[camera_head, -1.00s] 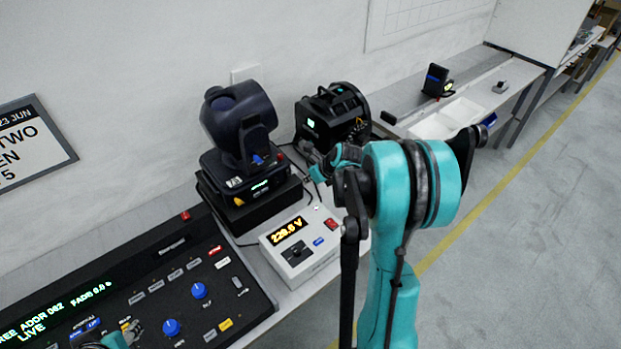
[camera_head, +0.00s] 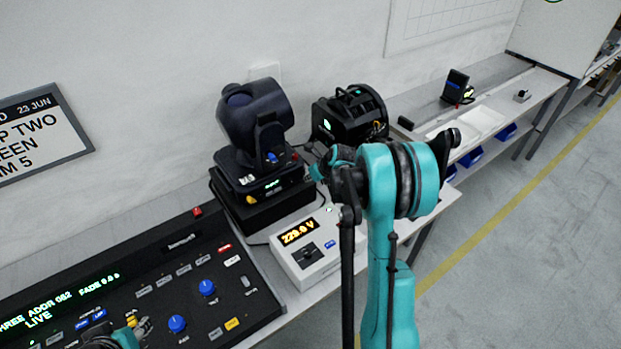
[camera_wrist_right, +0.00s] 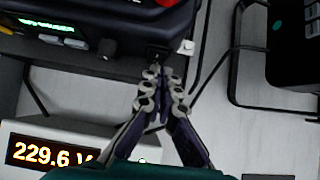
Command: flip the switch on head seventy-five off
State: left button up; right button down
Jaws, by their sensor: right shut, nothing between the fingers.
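The moving-head lamp (camera_head: 255,115) stands on its black base (camera_head: 262,185), which has a lit green display and small coloured buttons. I cannot read a seventy-five on it. My right gripper (camera_head: 312,168) is shut and empty at the right side of this base. In the right wrist view the closed fingertips (camera_wrist_right: 160,78) are just in front of a dark recessed fitting (camera_wrist_right: 157,53) on the base, with a small pale knob (camera_wrist_right: 187,46) beside it. Contact and switch position cannot be told. Part of my left gripper (camera_head: 135,332) shows at the bottom left over the console; its fingers are unclear.
A white power box (camera_head: 310,255) with an amber voltage readout stands in front of the lamp. A second black fixture (camera_head: 350,115) is behind my right gripper. The control console (camera_head: 130,290) fills the left. Black cables (camera_wrist_right: 232,60) run near the fingers.

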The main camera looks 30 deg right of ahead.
jog(key=shift+w+f+t+b, duration=0.1)
jog(key=shift+w+t+b, duration=0.1)
jog(key=shift+t+b, duration=0.2)
jog(key=shift+r+p, duration=0.5)
jog(key=shift+r, duration=0.35)
jog(key=shift+s, duration=0.1)
